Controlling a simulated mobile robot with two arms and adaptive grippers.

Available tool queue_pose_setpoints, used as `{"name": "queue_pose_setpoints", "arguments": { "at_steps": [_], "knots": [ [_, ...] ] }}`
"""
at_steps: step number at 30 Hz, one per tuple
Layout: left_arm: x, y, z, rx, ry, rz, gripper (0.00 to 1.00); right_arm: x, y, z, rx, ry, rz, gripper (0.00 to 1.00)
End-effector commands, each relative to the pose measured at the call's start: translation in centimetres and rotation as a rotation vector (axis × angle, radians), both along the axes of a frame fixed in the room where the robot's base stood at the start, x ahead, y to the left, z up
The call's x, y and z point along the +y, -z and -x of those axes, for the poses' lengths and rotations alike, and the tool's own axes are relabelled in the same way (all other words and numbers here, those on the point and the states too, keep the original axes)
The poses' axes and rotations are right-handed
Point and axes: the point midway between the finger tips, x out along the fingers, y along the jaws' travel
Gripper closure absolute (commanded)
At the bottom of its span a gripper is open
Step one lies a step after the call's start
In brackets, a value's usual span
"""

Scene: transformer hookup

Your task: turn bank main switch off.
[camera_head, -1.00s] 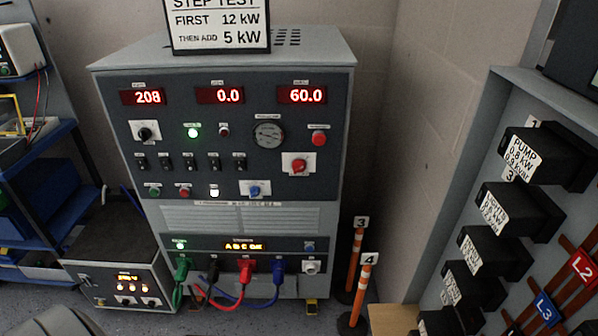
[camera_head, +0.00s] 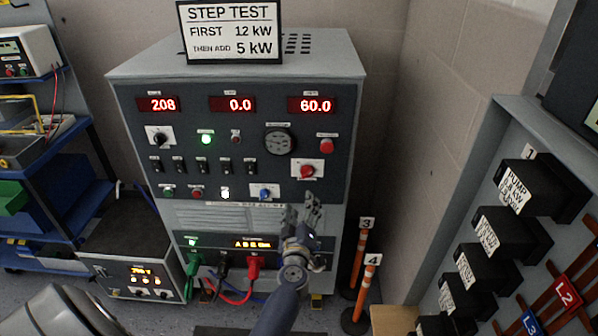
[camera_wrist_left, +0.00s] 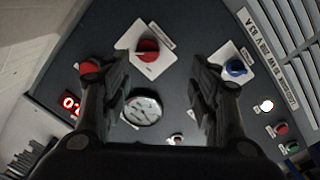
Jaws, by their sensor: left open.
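The grey load bank cabinet (camera_head: 340,78) stands ahead with a dark control panel. On it are a red rotary switch (camera_head: 307,171) on a white plate and a blue rotary knob (camera_head: 265,193) on another. Their labels are too small to read, so I cannot tell which is the bank main switch. My left gripper (camera_head: 313,203) is open and empty in front of the panel, just below the red switch. In the left wrist view, the open fingers (camera_wrist_left: 160,78) frame the panel, with the red switch (camera_wrist_left: 148,50) between them and the blue knob (camera_wrist_left: 236,68) beyond the right finger.
Red, black and green plugs (camera_head: 254,268) with cables hang from the cabinet's lower front. Orange posts (camera_head: 362,290) stand right of it. A shelf rack (camera_head: 70,170) is at left and a panel of black breakers (camera_head: 510,230) at right. The displays (camera_head: 232,104) read 208, 0.0 and 60.0.

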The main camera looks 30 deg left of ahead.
Motion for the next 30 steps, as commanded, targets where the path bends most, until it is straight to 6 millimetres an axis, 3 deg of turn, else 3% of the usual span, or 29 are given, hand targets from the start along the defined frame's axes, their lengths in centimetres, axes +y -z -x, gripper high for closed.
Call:
{"name": "queue_pose_setpoints", "arguments": {
  "at_steps": [1, 4, 8, 21, 30],
  "knots": [
    [0.6, -1.4, 0.0, -0.024, -0.023, 0.018, 0.45, 0.0, -0.2, 0.0, 0.001, 0.000, 0.000, 0.50],
    [1.4, -2.3, -0.1, -0.045, -0.044, 0.033, 0.45, 0.1, -0.2, 0.1, 0.001, 0.000, -0.001, 0.50],
    [2.2, -2.3, -1.3, -0.048, -0.046, 0.033, 0.45, 0.3, 0.0, 0.1, 0.002, -0.001, -0.004, 0.50],
    [6.1, -2.2, -7.9, -0.047, -0.043, 0.032, 0.45, 0.7, 1.7, 0.0, 0.000, -0.002, -0.008, 0.50],
    [7.0, -2.2, -9.1, -0.045, -0.045, 0.034, 0.45, 0.7, 2.0, -0.1, 0.000, -0.002, -0.008, 0.50]
  ]
}}
